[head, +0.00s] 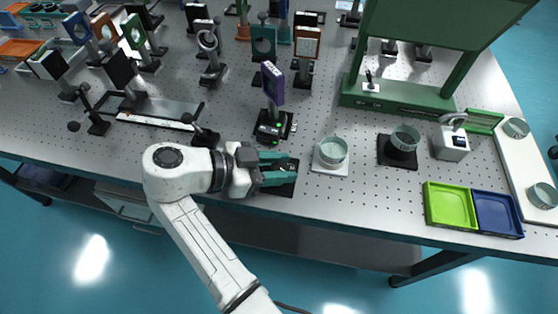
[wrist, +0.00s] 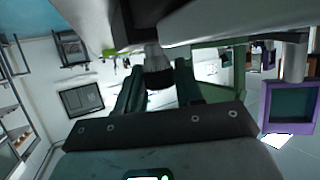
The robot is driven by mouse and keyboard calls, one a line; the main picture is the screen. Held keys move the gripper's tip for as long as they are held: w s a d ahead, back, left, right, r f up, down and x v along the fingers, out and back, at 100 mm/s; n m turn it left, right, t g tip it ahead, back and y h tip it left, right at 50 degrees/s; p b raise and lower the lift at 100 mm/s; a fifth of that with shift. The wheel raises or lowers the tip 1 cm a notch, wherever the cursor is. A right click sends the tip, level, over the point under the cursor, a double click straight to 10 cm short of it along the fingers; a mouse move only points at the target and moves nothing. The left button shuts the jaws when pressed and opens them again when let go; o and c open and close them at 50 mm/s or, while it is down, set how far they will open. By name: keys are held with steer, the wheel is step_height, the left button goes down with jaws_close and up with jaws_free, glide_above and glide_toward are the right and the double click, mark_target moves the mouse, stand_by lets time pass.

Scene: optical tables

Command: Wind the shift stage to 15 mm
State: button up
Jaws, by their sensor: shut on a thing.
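The stage (head: 271,130) is a low dark unit with green lit marks, on the table left of the white bowl. It carries an upright purple-framed plate (head: 272,84), which also shows at the right edge of the wrist view (wrist: 291,106). My gripper (head: 288,171), with teal fingers, is just in front of the stage, low over a black plate (head: 285,188). In the wrist view its fingers (wrist: 158,82) close around a small dark round knob (wrist: 158,77). The fingers hide most of it in the head view. I cannot read a millimetre value on the stage.
A pale bowl (head: 333,151) stands close right of my gripper, with a dark-based cup (head: 403,142) beyond. Green (head: 450,205) and blue (head: 497,213) trays lie at the right front edge.

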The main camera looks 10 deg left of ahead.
steer(key=shift+f, duration=0.15)
stand_by(0.3)
steer(key=o, duration=1)
steer(key=shift+c, duration=0.2)
steer(key=v, duration=1)
steer(key=shift+a+r, duration=0.25)
steer(key=shift+a, duration=0.05)
steer(key=shift+s, duration=0.1)
